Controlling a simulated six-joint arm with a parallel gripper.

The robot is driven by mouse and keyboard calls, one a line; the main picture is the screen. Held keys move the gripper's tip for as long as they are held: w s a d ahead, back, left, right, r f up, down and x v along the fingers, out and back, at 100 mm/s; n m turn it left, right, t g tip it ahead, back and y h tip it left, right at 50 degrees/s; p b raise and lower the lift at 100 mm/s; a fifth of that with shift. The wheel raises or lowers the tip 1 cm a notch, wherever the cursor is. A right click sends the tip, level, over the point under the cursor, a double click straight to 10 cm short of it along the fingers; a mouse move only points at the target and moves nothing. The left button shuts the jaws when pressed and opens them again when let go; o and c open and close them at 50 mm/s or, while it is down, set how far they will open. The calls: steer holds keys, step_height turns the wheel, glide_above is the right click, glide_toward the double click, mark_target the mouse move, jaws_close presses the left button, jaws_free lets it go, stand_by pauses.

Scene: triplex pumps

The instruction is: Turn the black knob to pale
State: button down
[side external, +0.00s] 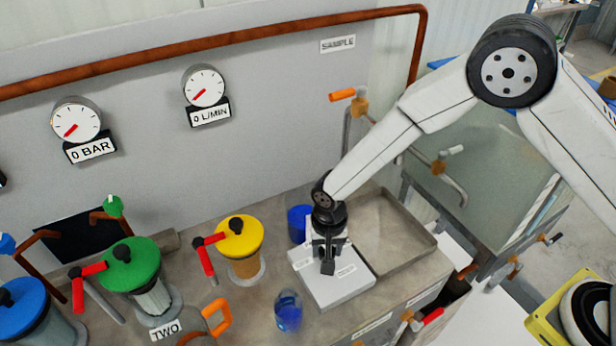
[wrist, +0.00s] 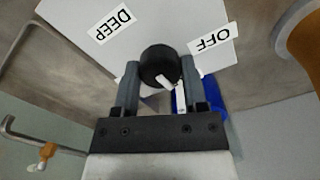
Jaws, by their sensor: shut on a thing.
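The black knob (wrist: 160,62) is round and sits on top of a pale grey box (side external: 343,292). In the wrist view my gripper (wrist: 161,72) has one finger on each side of the knob and is shut on it. A white mark on the knob's rim points toward the gripper's palm. No label reading pale can be read. In the side view my gripper (side external: 327,262) reaches down onto the box and largely hides the knob.
A blue cup (side external: 299,224) stands close behind the box, and a metal tray (side external: 390,235) lies to its right. A clear glass with blue contents (side external: 288,312) stands front left. Yellow-topped (side external: 240,240) and green-topped (side external: 132,265) pumps stand left. Both gauges (side external: 205,88) read 0.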

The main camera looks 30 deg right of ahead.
stand_by(0.4)
steer(key=shift+c, duration=0.7)
jaws_free()
steer(key=shift+r, duration=3.95)
steer(key=shift+d+r, duration=0.2)
steer(key=shift+d, duration=0.2)
steer(key=s+d+r+n+t, duration=0.1)
steer(key=s+d+r, duration=0.1)
steer(key=s+d, duration=0.2)
steer(key=s+d+r+n, duration=0.2)
steer(key=s+d+r, duration=0.1)
steer(key=d, duration=0.6)
steer(key=s+d+r+n+t, duration=0.1)
steer(key=s+d+r, duration=0.2)
steer(key=s+d, duration=0.2)
steer(key=d, duration=0.2)
steer(key=shift+s+d+n+t, duration=0.2)
steer(key=shift+d+n+t, duration=0.1)
steer(key=shift+d+n, duration=0.1)
